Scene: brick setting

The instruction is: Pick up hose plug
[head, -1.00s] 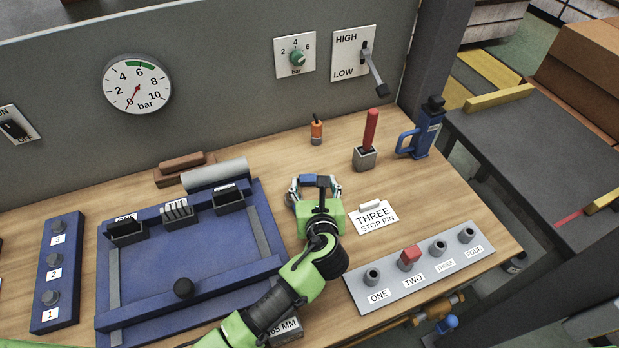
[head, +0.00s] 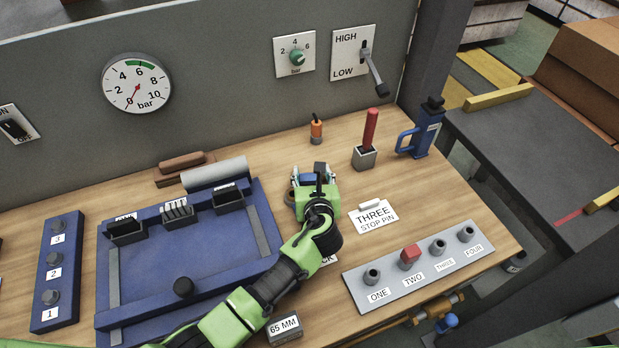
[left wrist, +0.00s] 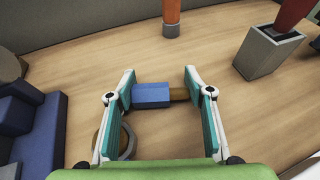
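The hose plug appears to be the blue piece with a brass-coloured end (left wrist: 151,95) in the left wrist view. It lies across the space between the fingers of my left gripper (left wrist: 164,105). The fingers are apart, one on each side of it; a firm grip does not show. In the head view, my left gripper (head: 314,177) is over the middle of the bench, with a bit of blue (head: 320,167) showing at its fingers. My right gripper is not in view.
An orange cylinder (head: 316,131) and a red-handled tool in a grey holder (head: 364,158) stand behind. A grey ring (left wrist: 127,141) is near the left finger. The blue fixture (head: 190,255) is left; a peg strip (head: 390,278) is at front right.

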